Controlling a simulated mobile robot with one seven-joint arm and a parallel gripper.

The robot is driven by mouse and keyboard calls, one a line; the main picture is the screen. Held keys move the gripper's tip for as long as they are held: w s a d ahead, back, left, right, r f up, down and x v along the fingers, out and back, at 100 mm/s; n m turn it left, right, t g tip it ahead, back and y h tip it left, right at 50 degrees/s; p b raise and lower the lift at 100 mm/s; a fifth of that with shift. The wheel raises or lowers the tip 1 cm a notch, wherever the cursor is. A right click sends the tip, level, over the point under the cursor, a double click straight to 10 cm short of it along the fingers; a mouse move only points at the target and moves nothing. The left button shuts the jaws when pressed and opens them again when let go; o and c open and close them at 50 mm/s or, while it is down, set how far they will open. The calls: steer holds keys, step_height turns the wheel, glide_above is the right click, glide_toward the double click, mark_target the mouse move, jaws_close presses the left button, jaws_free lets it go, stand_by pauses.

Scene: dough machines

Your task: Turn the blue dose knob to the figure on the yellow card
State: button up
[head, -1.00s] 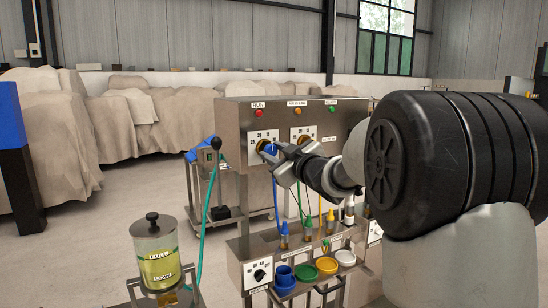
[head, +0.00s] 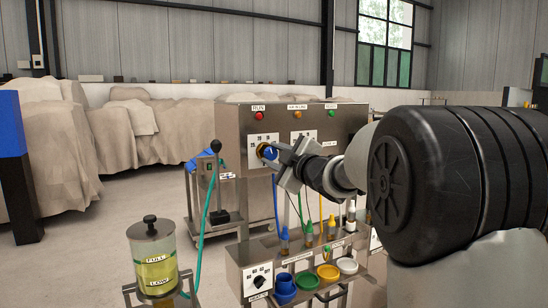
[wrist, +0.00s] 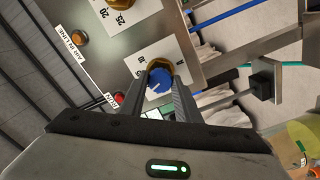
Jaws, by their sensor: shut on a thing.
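The blue dose knob (head: 270,153) sits in a brass-coloured collar on a white scale plate (head: 254,144) at the left of the steel cabinet front. My gripper (head: 274,155) reaches in from the right and is shut on the knob. In the wrist view the blue knob (wrist: 158,80) lies between my two fingers (wrist: 159,91). A pale pointer line shows on its face. Most of the knob's scale is hidden or too small to read. I cannot make out a yellow card.
A second scale plate (head: 303,137) lies just right of the knob, partly behind my gripper. Red (head: 259,116) and amber (head: 297,114) lamps sit above. Below are coloured cups (head: 307,281) and a black heater knob (head: 259,282). A clear canister (head: 154,258) stands front left.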

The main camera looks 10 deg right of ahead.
steer(key=o, duration=1)
steer(key=shift+o, duration=0.2)
steer(key=p+v, duration=0.2)
steer(key=v, duration=1.5)
steer(key=shift+s, duration=0.25)
steer(key=shift+r, duration=0.15)
